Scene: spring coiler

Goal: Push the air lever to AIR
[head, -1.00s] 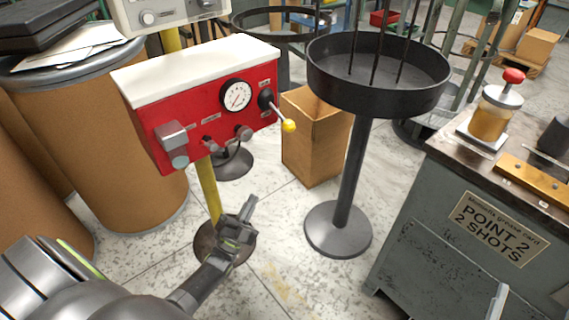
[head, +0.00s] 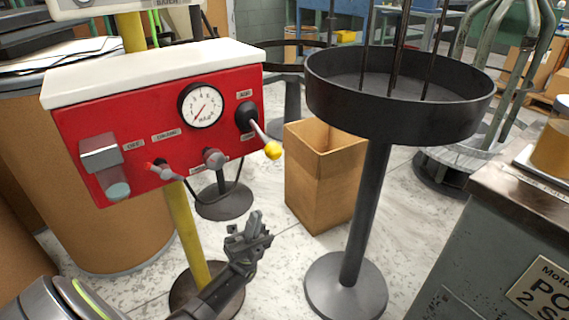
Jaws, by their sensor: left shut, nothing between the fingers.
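The red control box (head: 150,140) with a white top stands on a yellow post at the left. The air lever (head: 259,134) is on its right side, below the AIR label. It has a black round base and a metal rod that slants down to the right, ending in a yellow knob (head: 273,150). My left gripper (head: 256,222) is below the box and below the knob, apart from both. Its fingers are shut and hold nothing. My right gripper is not in view.
A black round tray (head: 398,125) on a stand is right of the lever. An open cardboard box (head: 325,180) stands behind, on the floor. A grey cabinet (head: 480,250) is at the right. The box front also has a gauge (head: 202,106) and small knobs.

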